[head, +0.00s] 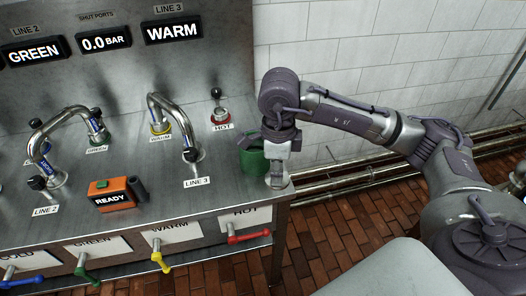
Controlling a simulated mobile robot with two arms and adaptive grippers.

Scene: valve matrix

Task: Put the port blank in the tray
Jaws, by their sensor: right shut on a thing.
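My right gripper (276,172) points down at the right end of the steel bench. It is shut on a small pale metallic piece (278,184), which looks like the port blank; the fingers hide part of it. The piece is at the bench's right edge, and I cannot tell whether it touches the top. A green round-walled container (252,161), possibly the tray, stands just left of the gripper, partly hidden behind it. Its inside is not clearly seen. My left gripper is not in view.
Curved metal pipes (172,122) link ports on the bench. The HOT port (220,117) has a black-knobbed fitting. An orange READY box (112,195) stands at front left. Coloured valve levers (248,236) stick out along the front. Bare bench (225,190) lies left of the gripper.

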